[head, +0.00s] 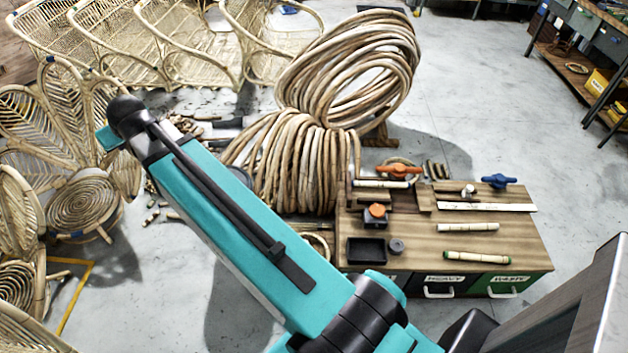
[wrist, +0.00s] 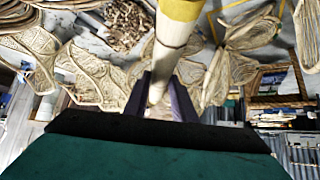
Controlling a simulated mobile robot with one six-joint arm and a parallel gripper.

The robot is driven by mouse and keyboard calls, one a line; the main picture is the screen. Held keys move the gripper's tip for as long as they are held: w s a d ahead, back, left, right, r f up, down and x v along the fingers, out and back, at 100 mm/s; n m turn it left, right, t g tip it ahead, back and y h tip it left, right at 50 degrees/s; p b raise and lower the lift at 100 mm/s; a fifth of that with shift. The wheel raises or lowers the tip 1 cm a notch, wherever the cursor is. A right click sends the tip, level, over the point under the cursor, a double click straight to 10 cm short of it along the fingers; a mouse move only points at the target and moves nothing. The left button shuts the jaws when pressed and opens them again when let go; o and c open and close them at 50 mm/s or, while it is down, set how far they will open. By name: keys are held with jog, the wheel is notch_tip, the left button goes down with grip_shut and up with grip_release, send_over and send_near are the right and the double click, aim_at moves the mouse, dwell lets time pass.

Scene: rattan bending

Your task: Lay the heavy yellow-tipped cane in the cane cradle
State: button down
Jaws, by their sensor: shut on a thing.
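In the wrist view a pale cane (wrist: 165,65) with a yellow band (wrist: 181,9) near the top edge stands between the two dark fingers of my gripper (wrist: 166,97). The gripper is shut on it near its lower end. The floor and chairs appear behind it. My gripper does not show in the head view, where only my teal arm is seen. I cannot surely pick out the cane cradle; small wooden blocks (head: 374,197) stand at the back left of the wooden bench (head: 420,238).
On the bench lie a green-tipped cane (head: 477,257), a plain cane piece (head: 468,227), a white strip (head: 487,207), a black tray (head: 366,251) and orange (head: 398,171) and blue (head: 499,181) handled clamps. Large cane coils (head: 350,70) stand behind; rattan chairs (head: 85,200) fill the left.

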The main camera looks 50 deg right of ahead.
jog(key=shift+w+a, duration=0.15)
jog(key=shift+w, duration=0.15)
jog(key=shift+r, duration=0.15)
jog(key=shift+w, duration=0.25)
